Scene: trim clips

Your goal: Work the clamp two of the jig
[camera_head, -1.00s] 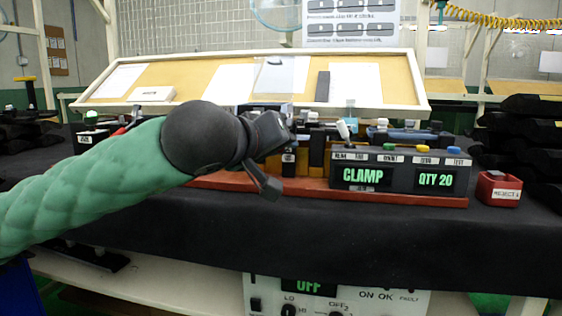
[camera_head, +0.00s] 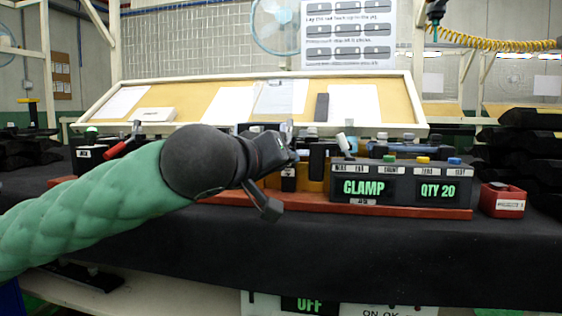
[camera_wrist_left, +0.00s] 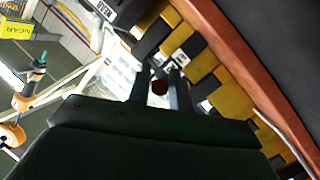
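The jig stands on a red-brown base plate (camera_head: 420,212) on the dark table. It has yellow and black blocks, partly hidden behind my left gripper. Its front box (camera_head: 400,185) reads CLAMP and QTY 20. My left gripper (camera_head: 281,180) is at the jig's left-middle part. In the left wrist view the gripper (camera_wrist_left: 160,92) has its fingers apart, with a dark red round knob (camera_wrist_left: 159,87) seen between them. I cannot tell whether they touch it or which clamp it belongs to. A white-tipped lever (camera_head: 342,142) leans at the box's left end. My right gripper is not in view.
A small red bin (camera_head: 502,201) stands right of the jig, near stacked black parts (camera_head: 520,145). A red-handled lever (camera_head: 122,146) is at the left, behind my arm. A sloped board (camera_head: 230,100) with papers stands behind. The table front is clear.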

